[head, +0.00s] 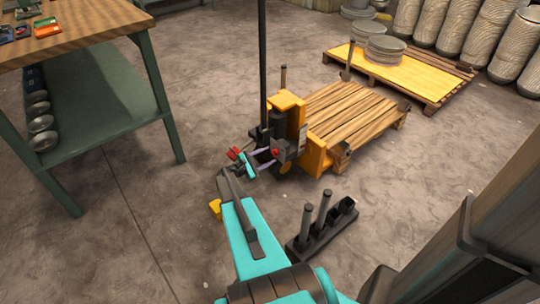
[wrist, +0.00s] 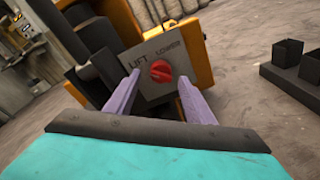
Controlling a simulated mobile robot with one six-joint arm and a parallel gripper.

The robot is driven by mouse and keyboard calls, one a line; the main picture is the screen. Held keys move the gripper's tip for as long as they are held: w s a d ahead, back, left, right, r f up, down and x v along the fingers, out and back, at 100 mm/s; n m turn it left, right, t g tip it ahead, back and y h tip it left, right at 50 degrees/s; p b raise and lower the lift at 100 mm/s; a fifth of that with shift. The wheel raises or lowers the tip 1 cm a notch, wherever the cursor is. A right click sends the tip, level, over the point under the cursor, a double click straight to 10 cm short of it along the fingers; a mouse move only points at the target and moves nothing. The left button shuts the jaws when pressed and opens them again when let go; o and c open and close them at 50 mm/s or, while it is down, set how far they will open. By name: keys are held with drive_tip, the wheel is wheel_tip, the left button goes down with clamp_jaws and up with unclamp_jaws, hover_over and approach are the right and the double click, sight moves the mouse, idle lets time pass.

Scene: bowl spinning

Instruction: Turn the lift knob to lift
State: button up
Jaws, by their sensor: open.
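The red lift knob (wrist: 161,71) sits on a grey panel (wrist: 157,60) marked LIFT on the left and LOWER on the right. In the wrist view the knob shows between and beyond the two purple fingers of my gripper (wrist: 159,85). The fingers are apart, and I cannot tell whether either touches the knob.
A wooden pallet (head: 350,112) lies behind the lifter. A dark rack with posts (head: 318,236) stands on the floor right of my arm. A workbench (head: 90,30) with a green frame is at the left. The floor between bench and lifter is mostly clear.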

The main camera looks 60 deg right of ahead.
drive_tip(key=p+v, duration=0.1)
drive_tip(key=v, duration=1)
drive_tip(key=shift+w+r+p, duration=0.1)
drive_tip(key=shift+p, duration=0.2)
